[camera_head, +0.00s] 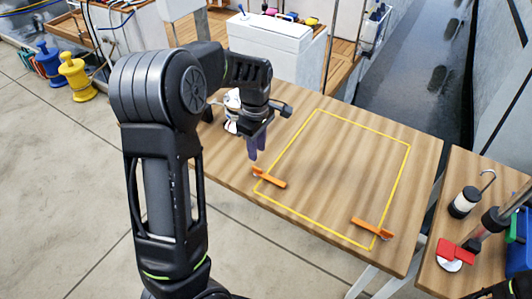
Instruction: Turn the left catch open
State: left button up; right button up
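The left catch (269,179) is an orange bar lying at a slant across the left side of a yellow outline on the wooden table. The right catch (372,229) is a similar orange bar at the near right corner of that outline. My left gripper (257,149) points down just above and behind the left catch, apart from it. Its purple-grey fingers look close together, and I cannot tell whether they are open or shut. They hold nothing that I can see. My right gripper is not in view.
The yellow outline (408,165) encloses bare wooden table (420,200). A white box (270,47) stands behind the table. A side table at the right holds a dark bottle (465,202) and a red item (457,252). A white object (232,110) stands beside my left wrist.

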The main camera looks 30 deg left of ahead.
aim_at(257, 168)
pick_arm(q)
jog(key=shift+s+r, duration=0.15)
jog(key=shift+r, duration=0.05)
jog(key=shift+f+p, duration=0.55)
jog(key=shift+f, duration=3.4)
grip_shut()
